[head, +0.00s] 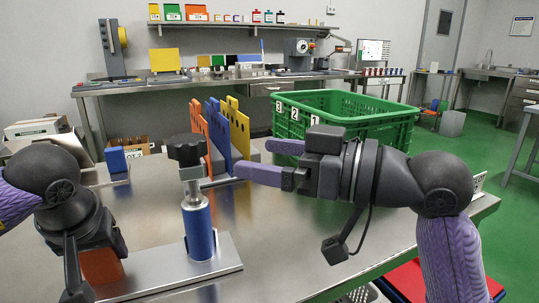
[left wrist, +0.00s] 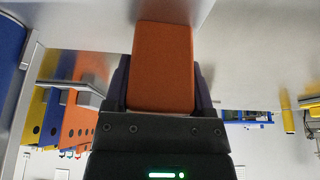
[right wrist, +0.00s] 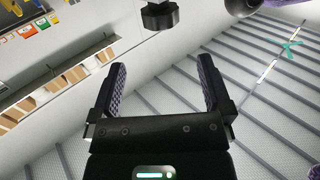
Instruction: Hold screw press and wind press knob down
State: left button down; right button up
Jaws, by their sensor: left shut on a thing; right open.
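The screw press stands on the table at the front, with a flat steel base plate (head: 217,258), a blue cylinder (head: 200,232), a steel screw (head: 193,190) and a black lobed knob (head: 185,150) on top. An orange block (head: 101,266) is at the plate's left end. My left gripper (head: 95,248) is shut on this block, which shows between its fingers in the left wrist view (left wrist: 162,65). My right gripper (head: 262,160) is open and empty, to the right of the knob and apart from it. The knob shows beyond its fingertips in the right wrist view (right wrist: 160,16).
Orange, blue and yellow upright panels (head: 216,135) stand behind the press. A green crate (head: 370,133) sits behind my right arm. A small blue block on a plate (head: 116,160) is at the left. The table's front right is clear.

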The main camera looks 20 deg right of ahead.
pick_arm(q)
grip_release()
